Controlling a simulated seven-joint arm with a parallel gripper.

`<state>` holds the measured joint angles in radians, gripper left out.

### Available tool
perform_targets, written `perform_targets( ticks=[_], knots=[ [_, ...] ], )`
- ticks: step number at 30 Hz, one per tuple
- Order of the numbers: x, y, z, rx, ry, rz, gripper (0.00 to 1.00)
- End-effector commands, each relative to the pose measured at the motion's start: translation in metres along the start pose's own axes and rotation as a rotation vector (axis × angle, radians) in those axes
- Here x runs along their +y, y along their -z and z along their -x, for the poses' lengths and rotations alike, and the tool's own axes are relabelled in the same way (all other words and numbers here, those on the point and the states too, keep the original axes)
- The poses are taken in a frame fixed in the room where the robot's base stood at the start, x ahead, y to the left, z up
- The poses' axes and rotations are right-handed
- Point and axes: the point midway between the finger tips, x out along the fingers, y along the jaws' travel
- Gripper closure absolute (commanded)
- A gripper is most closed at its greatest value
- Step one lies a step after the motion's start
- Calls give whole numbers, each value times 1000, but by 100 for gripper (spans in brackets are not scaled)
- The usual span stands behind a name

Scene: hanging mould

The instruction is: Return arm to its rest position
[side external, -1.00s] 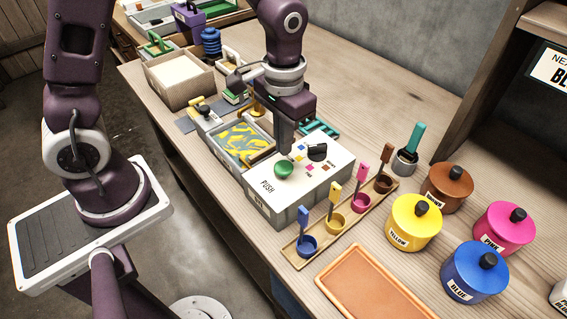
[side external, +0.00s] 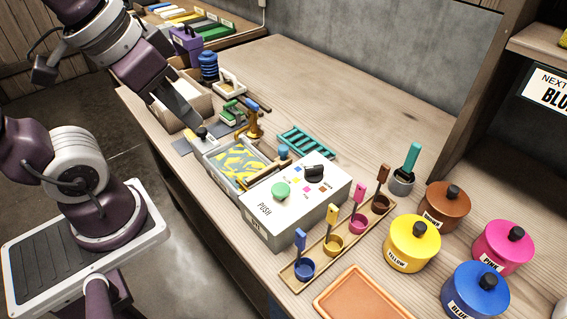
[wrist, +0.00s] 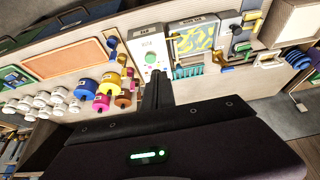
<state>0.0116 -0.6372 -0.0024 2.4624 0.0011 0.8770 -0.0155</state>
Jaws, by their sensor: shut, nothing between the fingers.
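My gripper (side external: 192,118) is shut and empty, raised at the upper left in the side external view, tilted with its fingers pointing down to the right. In that view its fingers overlap the area of the white box and the grey mat; I cannot tell the exact gap. In the wrist view its fingers (wrist: 157,78) show as one dark closed strip in front of the bench. The white push box (side external: 296,195) with a green button (side external: 281,190) and a black knob (side external: 314,173) stands apart from it.
A tray of yellow and blue swirled paint (side external: 238,162) stands beside the push box. Small paint cups sit on a wooden tray (side external: 336,240). Lidded paint pots, including a yellow one (side external: 412,243), stand at the right. The bench's back middle (side external: 350,110) is clear.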

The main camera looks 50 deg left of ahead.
Motion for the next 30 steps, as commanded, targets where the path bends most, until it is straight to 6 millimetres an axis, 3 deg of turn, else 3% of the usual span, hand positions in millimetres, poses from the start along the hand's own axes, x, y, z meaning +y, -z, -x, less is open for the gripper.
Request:
perform_targets(
  ticks=[5, 30],
  knots=[
    [-2, -16, 9, 52, 4, -2, 100],
    [-2, -15, 9, 52, 3, -2, 100]
  ],
)
